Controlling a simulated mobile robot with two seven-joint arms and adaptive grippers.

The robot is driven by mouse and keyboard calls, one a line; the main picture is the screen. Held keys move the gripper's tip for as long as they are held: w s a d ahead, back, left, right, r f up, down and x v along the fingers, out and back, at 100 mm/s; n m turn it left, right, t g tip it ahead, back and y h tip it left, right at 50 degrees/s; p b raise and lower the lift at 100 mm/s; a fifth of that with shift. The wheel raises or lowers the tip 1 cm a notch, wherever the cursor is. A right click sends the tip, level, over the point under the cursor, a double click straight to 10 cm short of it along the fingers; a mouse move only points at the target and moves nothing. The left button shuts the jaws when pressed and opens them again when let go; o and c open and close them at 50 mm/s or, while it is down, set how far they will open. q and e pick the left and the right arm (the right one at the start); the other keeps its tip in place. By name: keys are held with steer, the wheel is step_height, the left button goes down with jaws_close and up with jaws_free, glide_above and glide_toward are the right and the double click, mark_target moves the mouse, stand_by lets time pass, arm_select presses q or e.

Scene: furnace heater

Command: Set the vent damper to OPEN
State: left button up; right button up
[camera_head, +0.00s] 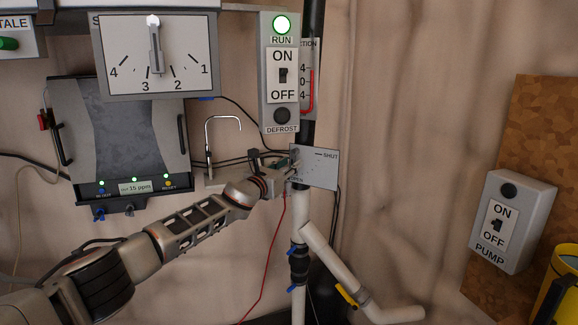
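The vent damper's grey plate (322,172) sits on the vertical pipe, centre-right in the head view. It reads SHUT at its upper right, and a partly covered label, probably OPEN, sits at its lower left. My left gripper (290,165) comes in from the left and its fingertips are at the plate's left part. The damper's lever is not clearly visible there; the gripper covers that spot. I cannot tell whether the fingers touch or hold anything. My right gripper is not in view.
A RUN/DEFROST switch box (281,110) hangs just above the gripper. A dial panel (157,55) and a grey ppm unit (120,145) are on the left wall. A white pipe (330,258) branches below the plate. A pump switch box (512,220) is far right.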

arm_select(q)
steer(key=shift+s+a+r, duration=0.1)
steer(key=shift+s+r, duration=0.1)
steer(key=shift+s, duration=0.05)
steer(key=shift+s+a, duration=0.15)
steer(key=shift+s, duration=0.1)
steer(key=v, duration=1.1)
steer(key=shift+f, duration=0.25)
steer(key=shift+w, duration=0.1)
steer(key=s+d+f+n+g, duration=0.1)
steer(key=s+d+f+n, duration=0.2)
steer(key=s+f+n, duration=0.5)
steer(key=s+d+f+n+g+h, duration=0.15)
steer(key=s+d+f+n, duration=0.3)
steer(key=f, duration=0.65)
steer(key=s+d+f+n+g+y, duration=0.1)
steer(key=s+d+f+n, duration=0.1)
steer(key=s+f+n, duration=0.5)
steer(key=s+a+f+n+g+y, duration=0.1)
steer(key=s+a+f+n+y, duration=0.1)
steer(key=s+a+f+n, duration=0.6)
steer(key=s+a+f+n+g+y, duration=0.1)
steer(key=s+a+f+n+y, duration=0.2)
steer(key=s+a+f+n, duration=0.6)
steer(key=s+a+f, duration=0.1)
steer(key=s+f, duration=0.4)
steer(key=s, duration=0.5)
steer(key=shift+a+f, duration=0.2)
steer(key=shift+f, duration=0.05)
